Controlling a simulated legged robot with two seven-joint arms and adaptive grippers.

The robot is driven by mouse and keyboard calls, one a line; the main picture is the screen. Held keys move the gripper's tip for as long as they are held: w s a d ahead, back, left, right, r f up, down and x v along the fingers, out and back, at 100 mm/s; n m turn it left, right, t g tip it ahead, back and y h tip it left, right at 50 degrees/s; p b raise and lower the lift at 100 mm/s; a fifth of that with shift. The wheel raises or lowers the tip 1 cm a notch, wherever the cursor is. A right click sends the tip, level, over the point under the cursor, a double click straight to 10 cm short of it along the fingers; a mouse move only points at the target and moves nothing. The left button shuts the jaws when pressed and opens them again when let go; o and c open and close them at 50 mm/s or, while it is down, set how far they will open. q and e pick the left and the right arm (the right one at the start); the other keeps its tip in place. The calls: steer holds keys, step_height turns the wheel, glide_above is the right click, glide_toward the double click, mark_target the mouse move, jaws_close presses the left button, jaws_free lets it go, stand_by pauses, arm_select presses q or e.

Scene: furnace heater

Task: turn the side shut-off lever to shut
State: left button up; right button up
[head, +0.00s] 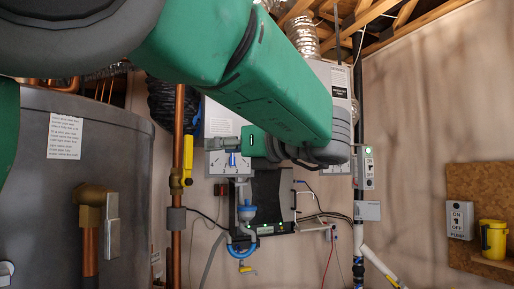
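My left arm crosses from the upper left. Its gripper (290,154) is in front of the wall equipment, to the right of the yellow handle and apart from it. The dark fingers are small and partly hidden by the wrist, so their opening is unclear. My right gripper is out of view.
A grey tank (100,170) stands at left. A blue valve (246,213) hangs below the dials in the middle. A switch box with a green light (367,167) is at right. A pump switch (460,219) and yellow container (493,239) are far right.

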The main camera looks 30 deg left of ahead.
mark_target(190, 148)
arm_select(q)
steer(key=a, duration=0.3)
steer(key=w+a+p, duration=0.1)
steer(key=a, duration=0.5)
steer(key=shift+w+a+r+p, duration=0.1)
steer(key=shift+w+a+p, duration=0.1)
steer(key=shift+a+p, duration=0.15)
steer(key=shift+w+a, duration=0.15)
steer(key=shift+a, duration=0.5)
jaws_close()
